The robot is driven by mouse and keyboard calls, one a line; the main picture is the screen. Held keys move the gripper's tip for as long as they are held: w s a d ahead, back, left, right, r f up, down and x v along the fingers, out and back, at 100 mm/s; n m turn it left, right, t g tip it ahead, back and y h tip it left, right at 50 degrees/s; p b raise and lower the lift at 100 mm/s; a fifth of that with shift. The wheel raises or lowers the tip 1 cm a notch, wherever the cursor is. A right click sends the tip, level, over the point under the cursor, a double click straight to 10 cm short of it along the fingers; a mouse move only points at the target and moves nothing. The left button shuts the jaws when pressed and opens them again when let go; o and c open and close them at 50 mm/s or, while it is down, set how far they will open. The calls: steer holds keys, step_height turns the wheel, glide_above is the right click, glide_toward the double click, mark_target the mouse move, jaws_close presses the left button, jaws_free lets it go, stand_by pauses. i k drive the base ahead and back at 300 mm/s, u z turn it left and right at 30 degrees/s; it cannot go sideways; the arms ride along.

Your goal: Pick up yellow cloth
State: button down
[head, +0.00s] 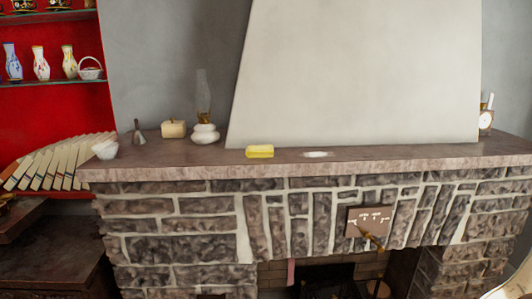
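The yellow cloth (260,152) looks like a small folded block. It lies on the stone mantel shelf (400,154) above the fireplace, close to the shelf's front edge and in front of the pale chimney hood (355,75). Nothing covers it in the head view. My gripper is not in view, so its opening and its distance from the cloth cannot be seen.
A small white dish (317,154) lies right of the cloth. An oil lamp (204,125), a beige box (173,129), a bell (138,132) and a white bowl (105,149) stand to its left. Books (60,165) lean at left.

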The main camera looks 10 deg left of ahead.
mark_target(254, 151)
steer(key=u, duration=0.2)
steer(key=i, duration=1.4)
steer(key=u, duration=2)
